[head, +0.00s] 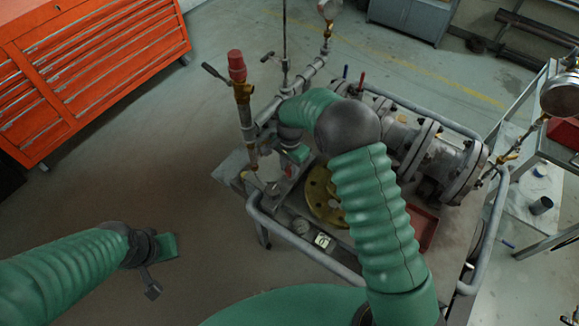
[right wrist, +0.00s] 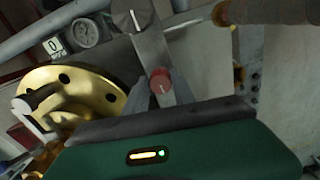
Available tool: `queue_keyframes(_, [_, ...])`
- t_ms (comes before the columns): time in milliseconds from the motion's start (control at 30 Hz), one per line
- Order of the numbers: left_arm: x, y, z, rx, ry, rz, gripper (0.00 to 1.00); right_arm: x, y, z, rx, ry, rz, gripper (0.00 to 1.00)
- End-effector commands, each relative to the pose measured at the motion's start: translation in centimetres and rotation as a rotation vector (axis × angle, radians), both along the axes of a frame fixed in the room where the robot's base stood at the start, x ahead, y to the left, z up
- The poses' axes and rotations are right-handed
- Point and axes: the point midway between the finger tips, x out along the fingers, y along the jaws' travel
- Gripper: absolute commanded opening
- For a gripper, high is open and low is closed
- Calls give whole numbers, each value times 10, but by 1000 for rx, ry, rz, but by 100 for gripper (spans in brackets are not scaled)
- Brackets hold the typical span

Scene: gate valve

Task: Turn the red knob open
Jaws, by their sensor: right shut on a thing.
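A yellow-brass flange (right wrist: 82,88) is left of the knob, also visible in the head view (head: 322,195). A gauge (right wrist: 84,33) and a dark dial (right wrist: 131,14) sit above. A grey cart rail (head: 300,243) borders the pipes. An orange tool cabinet (head: 95,65) stands upper left.

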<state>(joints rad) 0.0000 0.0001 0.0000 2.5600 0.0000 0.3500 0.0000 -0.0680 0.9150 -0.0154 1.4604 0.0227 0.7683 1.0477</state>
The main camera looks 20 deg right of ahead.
Motion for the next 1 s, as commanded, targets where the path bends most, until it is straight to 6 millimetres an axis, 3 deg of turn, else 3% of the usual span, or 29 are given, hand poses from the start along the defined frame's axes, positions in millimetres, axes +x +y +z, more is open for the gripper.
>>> queue_keyframes(267, [0,0,5,0,0,0,0,5,-5,4,-9,-14,179,0])
queue_keyframes(1000, [0,0,15,0,0,0,0,7,-4,5,-12,-17,880,0])
